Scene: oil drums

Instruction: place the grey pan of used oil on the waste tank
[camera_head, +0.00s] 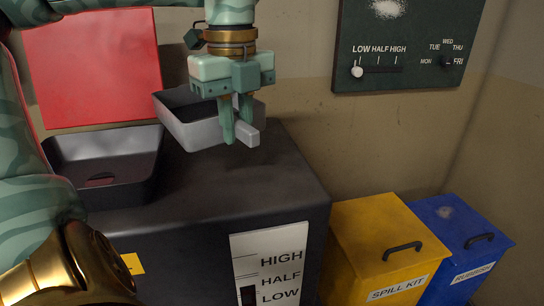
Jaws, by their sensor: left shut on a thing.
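The grey pan (193,128) is an open rectangular tray with a stubby light grey handle (247,133) at its right front. My left gripper (237,130) comes down from above and is shut on this handle. The waste tank (285,178) is a large dark box with a white HIGH/HALF/LOW gauge on its front. The pan is over the rear part of the tank's top, slightly angled. I cannot tell whether its base touches the top. The gripper hides part of the pan's right side. My right gripper is out of view.
A dark open basin (105,165) sits on the tank's left, close beside the pan. A red panel (92,65) stands behind. A yellow spill kit bin (375,240) and a blue bin (462,240) stand right. A dark green board (408,45) hangs on the wall. The tank's right top is clear.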

